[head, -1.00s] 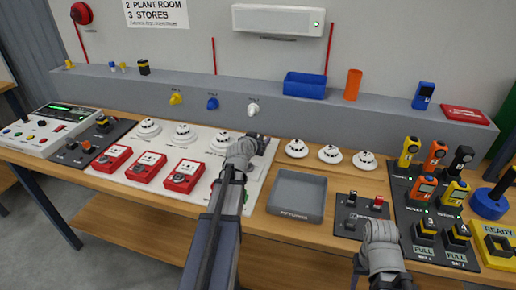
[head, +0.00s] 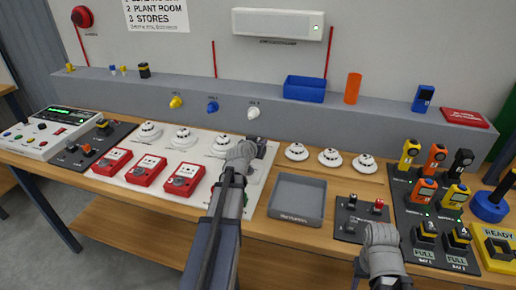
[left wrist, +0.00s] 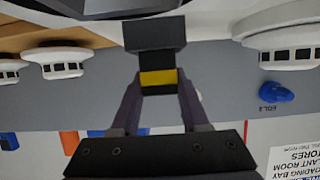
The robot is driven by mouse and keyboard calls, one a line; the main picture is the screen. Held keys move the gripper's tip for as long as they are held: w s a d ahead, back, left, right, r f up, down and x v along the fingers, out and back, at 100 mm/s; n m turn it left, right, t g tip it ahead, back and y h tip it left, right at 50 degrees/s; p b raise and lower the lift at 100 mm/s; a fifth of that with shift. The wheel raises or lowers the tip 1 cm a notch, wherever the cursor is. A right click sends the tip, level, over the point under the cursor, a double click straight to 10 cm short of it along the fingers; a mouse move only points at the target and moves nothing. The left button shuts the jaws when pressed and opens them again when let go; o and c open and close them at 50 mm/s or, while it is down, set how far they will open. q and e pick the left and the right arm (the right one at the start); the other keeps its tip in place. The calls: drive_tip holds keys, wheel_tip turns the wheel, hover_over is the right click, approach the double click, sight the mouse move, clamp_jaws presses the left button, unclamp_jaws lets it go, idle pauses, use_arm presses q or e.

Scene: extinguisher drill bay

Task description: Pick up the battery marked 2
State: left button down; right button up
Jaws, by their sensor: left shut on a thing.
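My left gripper (head: 259,147) is over the right part of the white panel. In the left wrist view its fingers (left wrist: 158,92) are shut on a black battery with a yellow band (left wrist: 158,78); no number shows on it. In the head view the arm mostly hides this battery. Two batteries marked 3 (head: 427,232) and 4 (head: 459,237) sit in bays at the right. My right gripper (head: 380,238) is low, near the small switch plate; its fingers are hidden.
A grey empty tray (head: 297,197) lies right of the left arm. Red call points (head: 185,180) and white detectors (head: 183,138) fill the white panel (head: 130,178). Three more detectors (head: 330,157) stand behind the tray. A grey ledge (head: 320,120) runs along the back.

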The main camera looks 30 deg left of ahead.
use_arm(q)
drive_tip(key=shift+r, duration=0.15)
idle(0.3)
wheel_tip(320, 180, up, 10)
drive_tip(key=p, duration=1)
drive_tip(key=shift+f, duration=0.2)
